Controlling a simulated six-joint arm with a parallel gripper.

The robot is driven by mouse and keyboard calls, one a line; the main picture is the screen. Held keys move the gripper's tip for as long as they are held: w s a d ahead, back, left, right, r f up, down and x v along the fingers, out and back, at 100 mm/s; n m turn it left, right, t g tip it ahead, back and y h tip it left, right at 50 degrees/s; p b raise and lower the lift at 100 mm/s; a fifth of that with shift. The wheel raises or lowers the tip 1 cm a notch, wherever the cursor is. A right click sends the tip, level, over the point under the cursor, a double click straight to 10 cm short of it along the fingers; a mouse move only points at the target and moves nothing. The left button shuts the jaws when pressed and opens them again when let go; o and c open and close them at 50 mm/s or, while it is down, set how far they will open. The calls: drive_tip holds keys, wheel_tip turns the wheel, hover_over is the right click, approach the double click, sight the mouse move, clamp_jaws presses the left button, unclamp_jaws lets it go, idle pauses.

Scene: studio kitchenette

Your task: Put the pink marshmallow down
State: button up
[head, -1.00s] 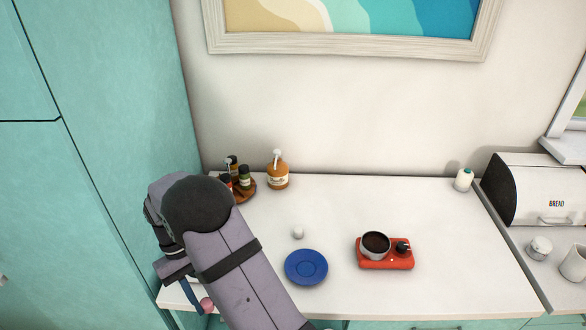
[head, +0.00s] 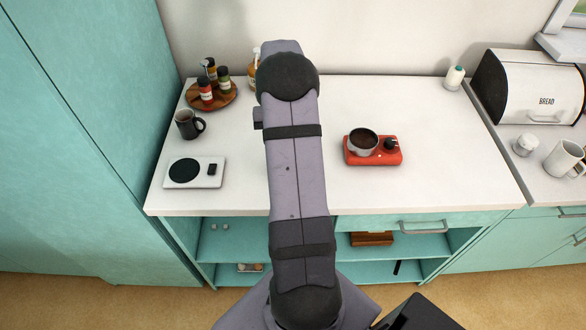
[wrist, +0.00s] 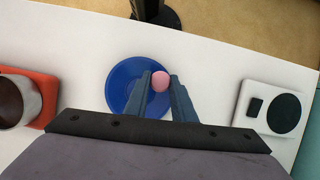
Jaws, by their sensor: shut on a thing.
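The pink marshmallow (wrist: 160,83) is between the fingertips of my gripper (wrist: 162,86) in the wrist view. The gripper is shut on it. In that view the marshmallow lies over the blue plate (wrist: 118,90), right of its middle. I cannot tell how high above the plate it is. In the head view my arm covers the plate, the marshmallow and the gripper.
A red burner (head: 378,158) with a dark-filled pot (head: 362,141) stands right of my arm. A white scale (head: 207,181), a black mug (head: 187,124) and a round wooden tray of bottles (head: 222,101) are to the left.

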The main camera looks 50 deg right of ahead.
drive_tip(key=s+d+r+m, duration=0.1)
drive_tip(key=d, duration=0.1)
drive_tip(key=d+r+m+t, duration=0.1)
drive_tip(key=d, duration=0.2)
drive_tip(key=s+d+r+m+b, duration=0.1)
drive_tip(key=d+m, duration=0.1)
drive_tip(key=shift+s+d+y, duration=0.3)
drive_tip(key=shift+y, duration=0.1)
drive_tip(key=a+r+m, duration=0.1)
drive_tip(key=m, duration=0.1)
drive_tip(key=w+a+r+m+t, duration=0.1)
drive_tip(key=r+m, duration=0.1)
drive_tip(key=a+r+m+t, duration=0.1)
drive_tip(key=shift+w+a+r+m+y, duration=0.1)
drive_tip(key=shift+w+r+m+y, duration=0.2)
drive_tip(key=shift+w+m+y, duration=0.1)
drive_tip(key=shift+f, duration=0.1)
drive_tip(key=shift+f+p, duration=1.45)
drive_tip(key=shift+f, duration=3.5)
drive_tip(key=shift+f, duration=0.2)
drive_tip(key=o, duration=1)
drive_tip(key=shift+c, duration=0.2)
drive_tip(key=shift+r, duration=0.1)
